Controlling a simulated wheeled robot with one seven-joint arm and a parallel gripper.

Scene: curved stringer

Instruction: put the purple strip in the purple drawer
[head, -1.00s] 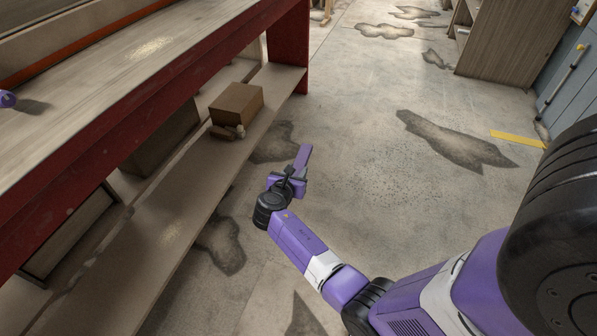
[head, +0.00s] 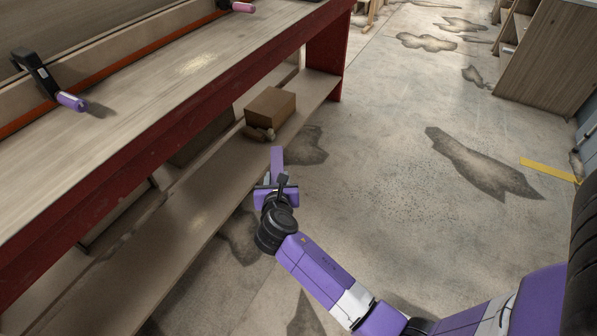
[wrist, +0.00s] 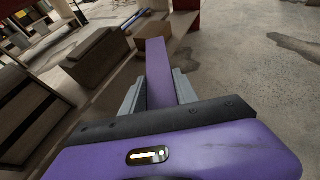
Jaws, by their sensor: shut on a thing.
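The purple strip (head: 277,160) is a flat, straight purple piece. My gripper (head: 279,184) is shut on it and holds it in the air, pointing away from me, beside the bench's lower shelf. In the wrist view the strip (wrist: 159,72) stands between the two grey fingers and extends forward. No purple drawer can be made out in these frames.
A workbench (head: 140,130) with a red frame runs along the left. Its lower shelf (head: 180,215) holds a cardboard box (head: 271,106). Clamps with purple handles (head: 72,101) sit on the bench top. A wooden cabinet (head: 545,65) stands far right. The stained floor between is open.

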